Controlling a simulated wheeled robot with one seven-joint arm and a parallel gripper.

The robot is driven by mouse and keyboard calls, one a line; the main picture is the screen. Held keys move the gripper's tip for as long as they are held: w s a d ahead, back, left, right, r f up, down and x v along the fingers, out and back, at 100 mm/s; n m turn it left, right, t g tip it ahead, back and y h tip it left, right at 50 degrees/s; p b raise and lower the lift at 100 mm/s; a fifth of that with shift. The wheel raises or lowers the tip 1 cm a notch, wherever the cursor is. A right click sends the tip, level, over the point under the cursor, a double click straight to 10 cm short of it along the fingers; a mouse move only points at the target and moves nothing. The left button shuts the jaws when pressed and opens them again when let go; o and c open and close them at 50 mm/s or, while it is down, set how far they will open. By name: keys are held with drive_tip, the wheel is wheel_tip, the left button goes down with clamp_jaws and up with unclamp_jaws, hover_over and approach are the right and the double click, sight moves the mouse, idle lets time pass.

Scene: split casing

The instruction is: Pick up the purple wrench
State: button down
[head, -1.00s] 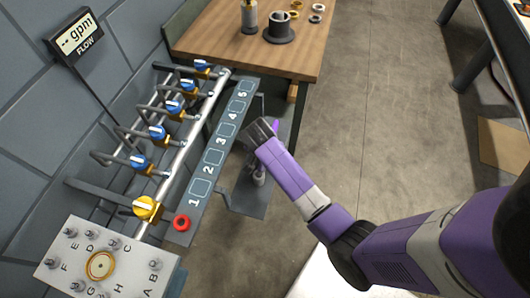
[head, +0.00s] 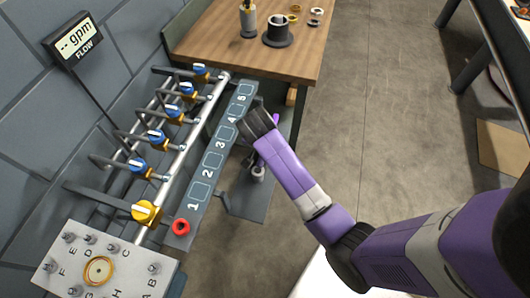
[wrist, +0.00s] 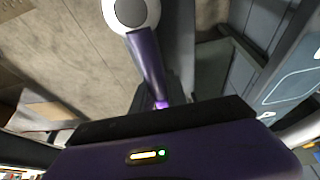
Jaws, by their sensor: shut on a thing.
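The purple wrench shows in the wrist view as a purple handle (wrist: 147,62) with a pale grey round end (wrist: 131,12). My gripper (wrist: 165,106) is shut on the handle, and the round end sticks out beyond the jaws. In the head view, my gripper (head: 254,128) is beside the numbered strip, near squares 3 and 4. The wrench's grey end (head: 258,172) shows below it, over a grey lower shelf. My gripper hides most of the handle there. I cannot tell whether the wrench touches the shelf.
The numbered strip (head: 204,176) and the valve pipes (head: 181,158) are close on the left. A red ring (head: 181,227) lies at the strip's near end. A wooden table (head: 218,42) with a dark flanged part (head: 278,33) stands behind.

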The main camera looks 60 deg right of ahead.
wheel_tip(320, 180, up, 15)
drive_tip(key=shift+f+b, duration=0.15)
drive_tip(key=shift+b, duration=0.2)
drive_tip(key=c, duration=1.9)
unclamp_jaws()
clamp_jaws()
